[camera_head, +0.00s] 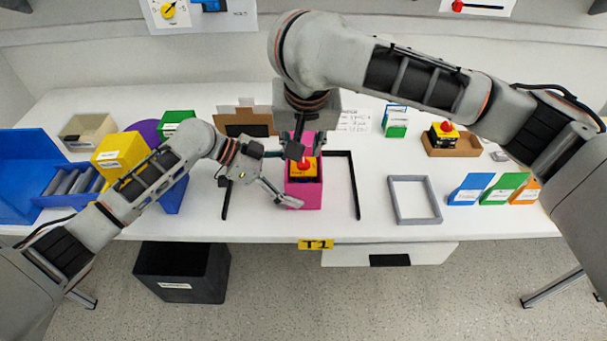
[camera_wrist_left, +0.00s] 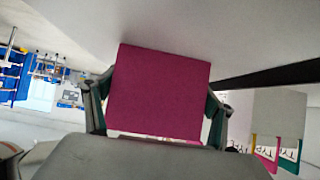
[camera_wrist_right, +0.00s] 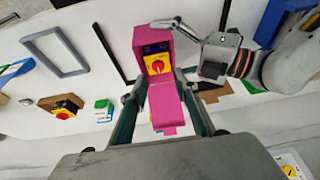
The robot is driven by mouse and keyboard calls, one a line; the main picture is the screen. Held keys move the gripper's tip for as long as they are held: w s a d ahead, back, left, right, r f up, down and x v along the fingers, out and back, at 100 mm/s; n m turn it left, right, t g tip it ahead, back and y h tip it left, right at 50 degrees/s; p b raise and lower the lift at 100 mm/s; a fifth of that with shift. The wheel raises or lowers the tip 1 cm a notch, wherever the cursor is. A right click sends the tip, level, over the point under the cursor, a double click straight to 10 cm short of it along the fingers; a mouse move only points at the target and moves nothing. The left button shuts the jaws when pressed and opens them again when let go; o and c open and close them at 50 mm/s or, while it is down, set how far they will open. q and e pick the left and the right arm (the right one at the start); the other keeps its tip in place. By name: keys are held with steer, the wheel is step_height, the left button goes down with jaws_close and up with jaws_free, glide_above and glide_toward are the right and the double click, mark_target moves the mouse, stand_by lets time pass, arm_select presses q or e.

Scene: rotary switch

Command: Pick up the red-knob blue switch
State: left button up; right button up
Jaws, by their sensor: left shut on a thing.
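A pink box (camera_head: 304,195) stands upright at the table's front middle. A switch with a red knob on a yellow plate (camera_head: 303,168) sits in it; its body looks dark, and how much of it is blue I cannot tell. In the right wrist view the switch (camera_wrist_right: 157,64) faces the camera above a pink flap (camera_wrist_right: 166,104). My left gripper (camera_head: 286,180) is shut on the pink box from the left; its pink wall (camera_wrist_left: 158,92) fills the space between the fingers. My right gripper (camera_wrist_right: 162,85) is open above the box, fingers on either side of the flap.
Another red-knob switch (camera_head: 444,132) sits in a brown tray (camera_head: 465,146) at the right. A grey frame (camera_head: 433,213) lies right of the box. Colored holders (camera_head: 500,189) stand at the right edge. Blue bins (camera_head: 22,170) and a yellow box (camera_head: 120,150) are at the left.

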steer(key=w+d, duration=0.1)
glide_above(303, 162)
steer(key=s, duration=0.3)
step_height(303, 162, down, 5)
steer(key=shift+h, duration=0.3)
steer(key=shift+x, duration=2.7)
steer(key=shift+w+r, duration=0.1)
steer(key=shift+w, duration=0.05)
jaws_close()
